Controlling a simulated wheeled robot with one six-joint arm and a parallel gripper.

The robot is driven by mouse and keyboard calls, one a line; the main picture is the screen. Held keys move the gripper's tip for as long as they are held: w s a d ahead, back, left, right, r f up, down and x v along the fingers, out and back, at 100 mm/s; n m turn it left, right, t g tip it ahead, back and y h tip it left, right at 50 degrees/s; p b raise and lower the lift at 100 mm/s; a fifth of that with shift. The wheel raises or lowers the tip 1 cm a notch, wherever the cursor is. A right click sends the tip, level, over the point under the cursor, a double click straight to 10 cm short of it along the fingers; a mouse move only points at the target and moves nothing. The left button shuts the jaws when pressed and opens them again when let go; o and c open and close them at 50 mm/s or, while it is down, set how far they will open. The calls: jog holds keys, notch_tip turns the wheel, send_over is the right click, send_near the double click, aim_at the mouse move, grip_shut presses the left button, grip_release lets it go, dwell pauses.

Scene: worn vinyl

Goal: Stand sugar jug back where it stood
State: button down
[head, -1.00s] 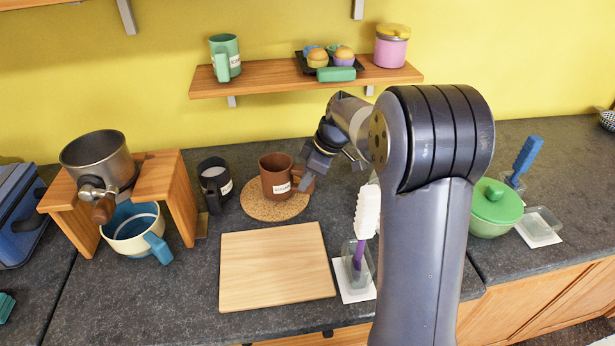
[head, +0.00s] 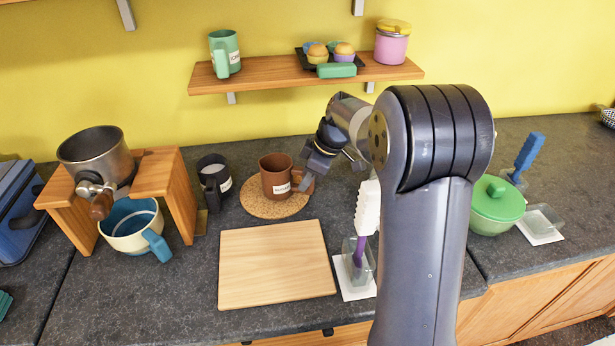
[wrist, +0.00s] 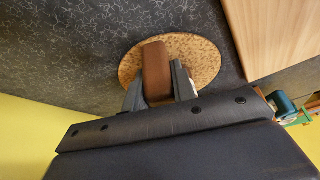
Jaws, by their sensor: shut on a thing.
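A brown jug (head: 275,178) with a white label stands upright on a round cork mat (head: 259,206); I cannot read the label clearly. I take it to be the sugar jug. My gripper (head: 305,181) is at its right side, shut on its handle. In the wrist view the brown handle (wrist: 156,68) sits between the two fingers (wrist: 158,88), with the cork mat (wrist: 205,60) behind it. The jug seems to rest on the mat, though its far side and base are partly hidden in the wrist view.
A black jug (head: 211,188) stands just left of the mat. A wooden board (head: 276,265) lies in front. A wooden stand (head: 178,195) with a pan, and a cream bowl, are at left. A wall shelf (head: 270,83) holds a green jug (head: 225,55). A purple-handled brush stands right of the board.

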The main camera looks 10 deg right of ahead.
jog(key=shift+f, duration=0.1)
jog(key=c, duration=1.1)
grip_release()
jog(key=p+v, duration=0.4)
jog(key=v, duration=0.4)
dwell(1.0)
jog(key=v, duration=1.1)
jog(key=shift+b, duration=0.3)
jog(key=shift+f, duration=0.1)
